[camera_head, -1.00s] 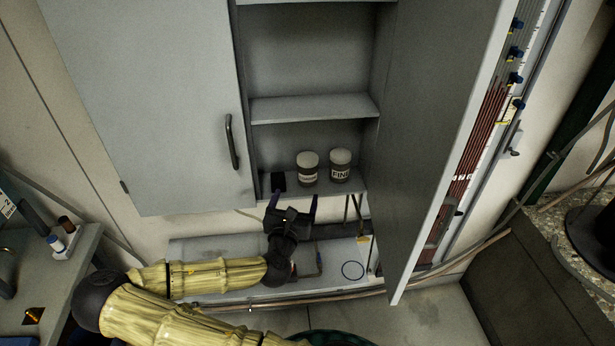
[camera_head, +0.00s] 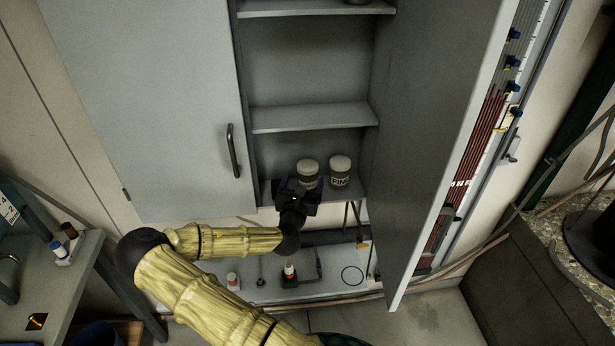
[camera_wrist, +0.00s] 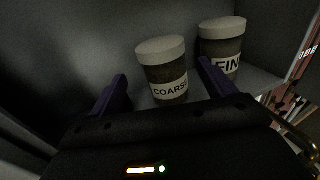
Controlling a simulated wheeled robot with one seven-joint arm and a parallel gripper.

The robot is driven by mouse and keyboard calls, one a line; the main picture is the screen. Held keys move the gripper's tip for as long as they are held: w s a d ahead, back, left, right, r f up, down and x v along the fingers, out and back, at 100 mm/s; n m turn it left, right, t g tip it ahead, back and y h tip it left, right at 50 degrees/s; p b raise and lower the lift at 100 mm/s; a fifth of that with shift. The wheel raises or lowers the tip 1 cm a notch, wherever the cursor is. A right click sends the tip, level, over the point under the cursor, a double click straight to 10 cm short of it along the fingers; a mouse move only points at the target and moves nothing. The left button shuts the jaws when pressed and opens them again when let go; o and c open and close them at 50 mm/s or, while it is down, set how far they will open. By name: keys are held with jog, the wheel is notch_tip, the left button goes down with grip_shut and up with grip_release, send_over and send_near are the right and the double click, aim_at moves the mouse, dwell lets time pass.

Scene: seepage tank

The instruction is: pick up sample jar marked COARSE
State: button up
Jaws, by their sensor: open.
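The jar marked COARSE (camera_wrist: 164,72) stands upright on the cabinet's bottom shelf, with a pale lid and a dark body with a white label. In the head view the jar (camera_head: 307,171) is partly hidden behind my gripper (camera_head: 297,188). In the wrist view my gripper (camera_wrist: 166,88) is open, its two purple fingers apart, with the COARSE jar ahead between them and no visible grip on it. The right finger is close to the gap between the jars. The jar marked FINE (camera_head: 340,171) stands just right of it; it also shows in the wrist view (camera_wrist: 224,45).
The cabinet's left door (camera_head: 150,110) is shut and its right door (camera_head: 440,130) stands open. An empty middle shelf (camera_head: 314,117) is above the jars. A lower bench (camera_head: 330,285) below holds small items.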

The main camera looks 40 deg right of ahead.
aim_at(306, 178)
jog(key=p+x, duration=0.2)
jog(key=x, duration=0.2)
jog(key=shift+s+d+r, duration=0.1)
jog(key=shift+s+d, duration=0.05)
jog(key=shift+d, duration=0.1)
jog(key=shift+w+d, duration=0.3)
jog(key=shift+c, duration=0.2)
jog(key=c, duration=1.2)
